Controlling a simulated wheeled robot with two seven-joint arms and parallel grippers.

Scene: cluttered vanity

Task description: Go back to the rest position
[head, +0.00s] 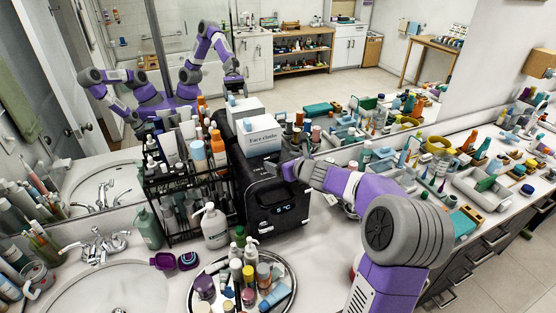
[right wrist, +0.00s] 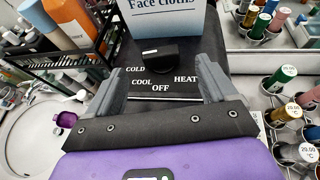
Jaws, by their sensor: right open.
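Nothing is held between the fingers. The dial has a white mark and sits by the words COLD, COOL, OFF and HEAT. My left gripper is not directly in view; my arms show small in the mirror.
A Face cloths box (head: 259,138) stands on the appliance, just beyond the dial. A black wire rack (head: 190,205) of bottles is to its left. A round tray (head: 289,293) crowded with bottles is in front. Sinks, a mirror and more clutter line the counter. Some bare counter (head: 325,245) shows right of the appliance.

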